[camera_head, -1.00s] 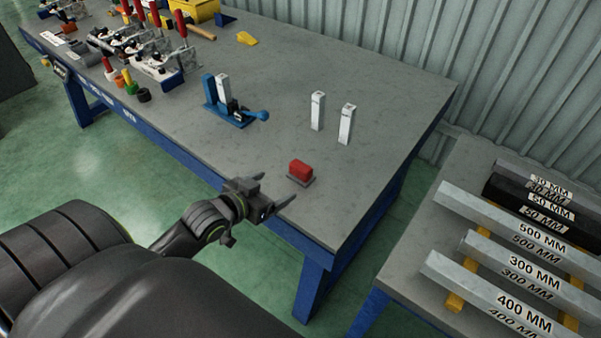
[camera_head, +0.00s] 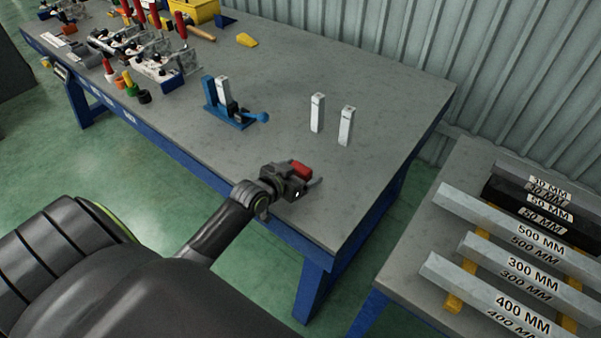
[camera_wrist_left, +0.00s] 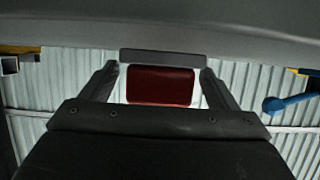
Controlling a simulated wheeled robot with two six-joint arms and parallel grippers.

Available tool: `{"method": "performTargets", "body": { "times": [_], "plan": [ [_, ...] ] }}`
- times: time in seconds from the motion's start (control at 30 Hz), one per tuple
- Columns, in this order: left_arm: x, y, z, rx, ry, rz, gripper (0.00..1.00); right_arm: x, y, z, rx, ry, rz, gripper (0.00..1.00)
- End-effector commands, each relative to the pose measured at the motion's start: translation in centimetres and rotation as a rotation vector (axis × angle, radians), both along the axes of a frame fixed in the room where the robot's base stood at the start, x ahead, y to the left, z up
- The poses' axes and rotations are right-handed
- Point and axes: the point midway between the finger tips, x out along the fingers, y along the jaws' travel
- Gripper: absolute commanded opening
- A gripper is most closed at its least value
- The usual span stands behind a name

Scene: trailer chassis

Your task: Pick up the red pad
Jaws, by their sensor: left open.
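The red pad (camera_head: 302,170) is a small red block near the front edge of the workbench, partly hidden behind my left gripper (camera_head: 309,178) in the head view. In the left wrist view the red pad (camera_wrist_left: 160,86) shows between the two fingers of my left gripper (camera_wrist_left: 160,80), with a gap on each side. A grey strip, seemingly its base, shows just above it there. The left gripper is open around the pad and not closed on it. My right gripper is in neither view.
A blue clamp fixture (camera_head: 228,110) and two upright white blocks (camera_head: 317,113) (camera_head: 346,126) stand farther back on the workbench (camera_head: 290,75). Several toggle clamps crowd the far left. A side table (camera_head: 400,262) with labelled metal bars is at the right.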

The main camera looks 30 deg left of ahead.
Motion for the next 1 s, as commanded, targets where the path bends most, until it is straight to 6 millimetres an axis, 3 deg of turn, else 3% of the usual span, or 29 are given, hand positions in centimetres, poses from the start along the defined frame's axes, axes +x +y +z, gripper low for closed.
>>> {"method": "performTargets", "body": {
  "times": [0.27,0.6,0.87,1.0],
  "plan": [
    [0.2,0.0,-0.1,-0.001,0.0,0.0,0.82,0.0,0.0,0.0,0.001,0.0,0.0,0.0],
    [0.2,0.0,-0.1,0.0,0.0,0.0,0.37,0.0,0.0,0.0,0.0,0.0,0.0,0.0],
    [0.2,0.0,0.2,0.0,-0.001,-0.001,0.37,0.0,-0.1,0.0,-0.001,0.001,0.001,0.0],
    [0.3,0.0,2.0,0.002,-0.004,-0.002,0.37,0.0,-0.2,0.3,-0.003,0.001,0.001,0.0]
  ]
}}
